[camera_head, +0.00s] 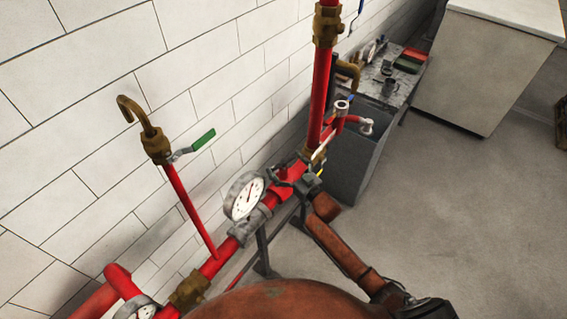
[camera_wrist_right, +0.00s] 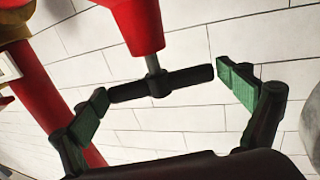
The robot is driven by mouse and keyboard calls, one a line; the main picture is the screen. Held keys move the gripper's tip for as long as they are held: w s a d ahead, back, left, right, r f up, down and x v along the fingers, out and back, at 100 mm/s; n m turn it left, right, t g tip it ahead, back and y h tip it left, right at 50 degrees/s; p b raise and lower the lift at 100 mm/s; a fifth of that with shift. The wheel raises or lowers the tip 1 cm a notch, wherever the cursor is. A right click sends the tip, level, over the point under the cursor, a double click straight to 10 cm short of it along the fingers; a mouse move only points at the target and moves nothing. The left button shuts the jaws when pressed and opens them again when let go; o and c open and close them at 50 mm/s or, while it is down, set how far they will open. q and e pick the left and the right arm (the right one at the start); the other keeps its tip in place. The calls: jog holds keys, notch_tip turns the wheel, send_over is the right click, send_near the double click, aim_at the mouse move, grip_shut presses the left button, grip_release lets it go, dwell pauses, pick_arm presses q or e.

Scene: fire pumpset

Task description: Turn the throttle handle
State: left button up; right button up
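The throttle handle (camera_wrist_right: 190,78) is a black T-shaped bar on a short grey stem below a red cylinder (camera_wrist_right: 135,22) in the right wrist view. My right gripper (camera_wrist_right: 168,92) is open, with its green-padded fingers near the two ends of the bar. The left end of the bar looks very close to one finger; whether they touch cannot be told. A small gap shows at the other end. In the head view my right gripper (camera_head: 302,183) is small and dark beside the red pipework, and the handle cannot be made out there. My left gripper is out of view.
A pressure gauge (camera_head: 245,196) sits on the red pipe just left of my right gripper. A green lever (camera_head: 203,140) and a tall red pipe (camera_head: 320,90) stand nearby. The white tiled wall (camera_head: 90,110) is close behind. Grey floor (camera_head: 455,200) is clear to the right.

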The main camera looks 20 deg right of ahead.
jog(key=shift+o, duration=0.3)
jog(key=v, duration=1.2)
